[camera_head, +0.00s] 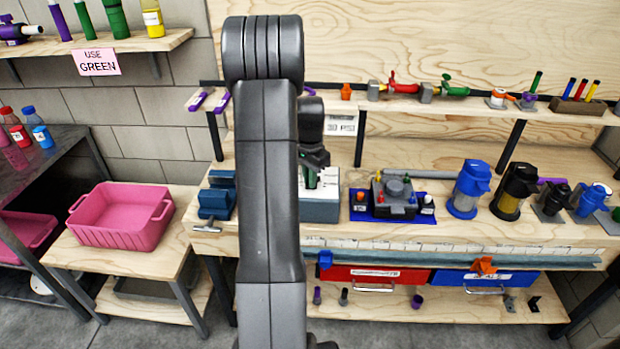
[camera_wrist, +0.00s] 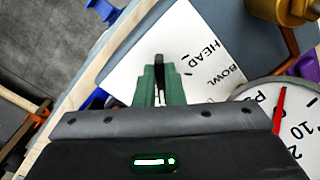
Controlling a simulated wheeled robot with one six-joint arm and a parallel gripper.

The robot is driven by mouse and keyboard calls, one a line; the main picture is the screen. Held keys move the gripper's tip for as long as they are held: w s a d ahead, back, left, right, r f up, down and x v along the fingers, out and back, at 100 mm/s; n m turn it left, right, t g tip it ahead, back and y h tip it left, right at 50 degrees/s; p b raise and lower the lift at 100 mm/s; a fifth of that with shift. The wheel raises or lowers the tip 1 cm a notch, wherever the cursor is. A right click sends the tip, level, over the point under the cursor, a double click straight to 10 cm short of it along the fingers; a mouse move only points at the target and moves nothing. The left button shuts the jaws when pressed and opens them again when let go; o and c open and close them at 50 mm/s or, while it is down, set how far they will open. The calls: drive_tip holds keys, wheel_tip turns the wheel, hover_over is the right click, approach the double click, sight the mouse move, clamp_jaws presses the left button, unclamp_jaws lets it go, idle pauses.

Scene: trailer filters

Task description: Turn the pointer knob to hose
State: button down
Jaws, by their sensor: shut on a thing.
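My gripper (camera_wrist: 157,84) has green fingers and is shut on the pointer knob (camera_wrist: 159,62), a narrow black piece between the fingertips in the wrist view. Most of the knob is hidden by the fingers. Around it lies a white dial plate (camera_wrist: 125,75). The words HEAD and BOWL read on its right side, with short black tick marks. No hose label shows; part of the plate is hidden behind my gripper. In the head view my gripper (camera_head: 312,178) points down at the white and blue-grey box (camera_head: 320,210) on the bench, partly behind my arm.
A round gauge (camera_wrist: 270,100) with a red needle is close on the right in the wrist view, with a brass part (camera_wrist: 290,10) above it. On the bench, a grey device on a blue mat (camera_head: 362,210) stands right of the box, and a blue vise (camera_head: 216,203) stands left.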

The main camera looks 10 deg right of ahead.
drive_tip(key=shift+r, duration=0.1)
drive_tip(key=c, duration=1.5)
unclamp_jaws()
